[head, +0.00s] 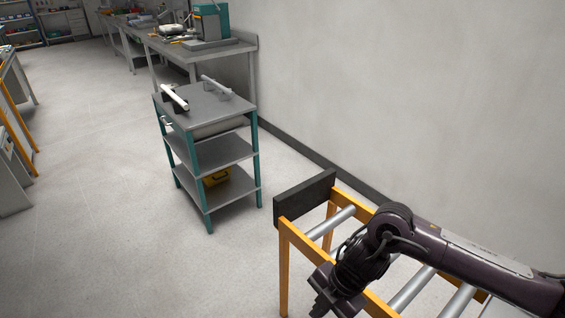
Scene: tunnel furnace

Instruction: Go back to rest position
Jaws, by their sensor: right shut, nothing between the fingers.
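My right arm comes in from the lower right, over a yellow roller conveyor (287,265). My right gripper (318,308) points down at the bottom edge of the head view, beside the near rail of the conveyor. It is shut with nothing seen in it, and its tips are partly cut off by the frame edge. My left gripper is not in the head view.
A grey trolley with teal legs (216,108) stands beyond the conveyor's dark end plate (305,198). White and grey parts lie on its top, a yellow box (216,178) below. Workbenches (200,50) line the wall. The floor left of the conveyor is clear.

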